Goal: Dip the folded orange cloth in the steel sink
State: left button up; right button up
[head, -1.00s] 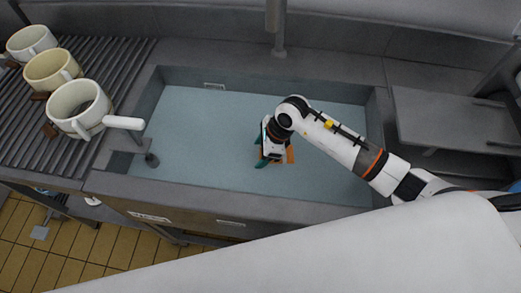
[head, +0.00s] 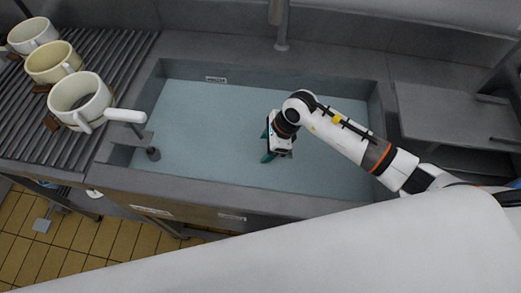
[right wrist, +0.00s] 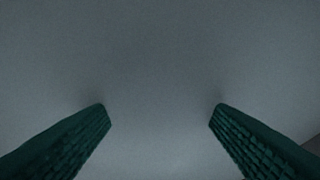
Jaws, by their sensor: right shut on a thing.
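The steel sink (head: 250,197) fills the middle of the head view and holds flat blue-grey water (head: 210,130). My right gripper (head: 270,152) reaches down at the water's surface near the middle of the basin, with its green fingers partly visible. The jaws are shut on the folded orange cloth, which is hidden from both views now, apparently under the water. My left gripper is not in view.
Several large cream mugs (head: 60,62) stand on the ribbed drainboard (head: 125,65) at left. A tap post (head: 281,30) rises behind the sink. A grey panel (head: 455,115) lies at right. Open water surrounds the gripper inside the sink walls.

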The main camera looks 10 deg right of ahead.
jog(key=shift+r, duration=0.1)
dwell(0.4)
notch_tip(320, 180, up, 18)
jog(key=p, duration=1.1)
jog(key=shift+p, duration=0.4)
dwell(0.3)
